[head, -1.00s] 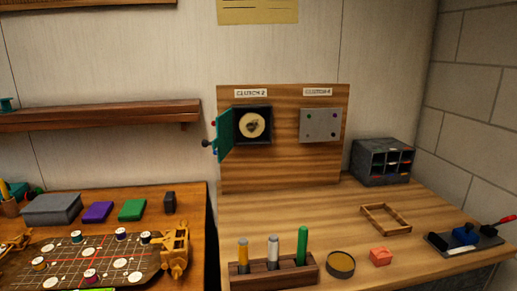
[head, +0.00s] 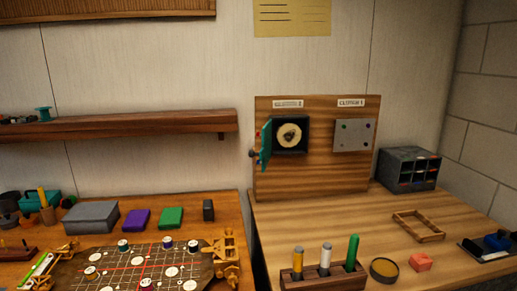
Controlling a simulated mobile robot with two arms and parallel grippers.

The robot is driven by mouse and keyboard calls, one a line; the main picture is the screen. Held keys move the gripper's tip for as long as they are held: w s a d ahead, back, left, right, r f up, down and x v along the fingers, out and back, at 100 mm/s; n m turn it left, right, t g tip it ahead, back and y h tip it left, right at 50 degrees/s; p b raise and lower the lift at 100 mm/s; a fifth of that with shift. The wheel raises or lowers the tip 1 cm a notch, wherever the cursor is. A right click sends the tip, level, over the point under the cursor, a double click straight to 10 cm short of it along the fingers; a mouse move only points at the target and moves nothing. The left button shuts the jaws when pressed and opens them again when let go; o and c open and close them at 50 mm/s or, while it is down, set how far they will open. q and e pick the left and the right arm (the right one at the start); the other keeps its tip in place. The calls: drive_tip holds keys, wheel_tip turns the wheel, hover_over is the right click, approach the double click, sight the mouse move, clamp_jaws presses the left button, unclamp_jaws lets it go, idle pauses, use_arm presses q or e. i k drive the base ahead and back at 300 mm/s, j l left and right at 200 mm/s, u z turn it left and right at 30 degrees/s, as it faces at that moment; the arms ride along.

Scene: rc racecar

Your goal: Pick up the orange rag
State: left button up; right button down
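A small orange-red block-like piece (head: 420,263) lies on the right wooden bench, just right of a round dark tin (head: 384,270). It may be the folded orange rag, but I cannot tell for sure at this size. It lies flat, with nothing on top of it. No other orange cloth is clear in the head view. Neither of my grippers is in view.
A wooden rack (head: 323,279) with upright tubes stands left of the tin. An empty wooden frame (head: 418,226) lies behind the piece. A grey drawer unit (head: 408,169) stands at the back. The left bench holds a game-like board (head: 120,268). A gap separates the benches.

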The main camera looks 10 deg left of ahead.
sight(419, 262)
drive_tip(key=k+j+z, duration=0.1)
drive_tip(key=j, duration=0.3)
drive_tip(key=j+z, duration=0.15)
drive_tip(key=j, duration=0.25)
drive_tip(key=k+j+z, duration=0.1)
drive_tip(key=j, duration=0.3)
drive_tip(key=k+j+z, duration=0.15)
drive_tip(key=j, duration=0.2)
drive_tip(key=k, duration=0.05)
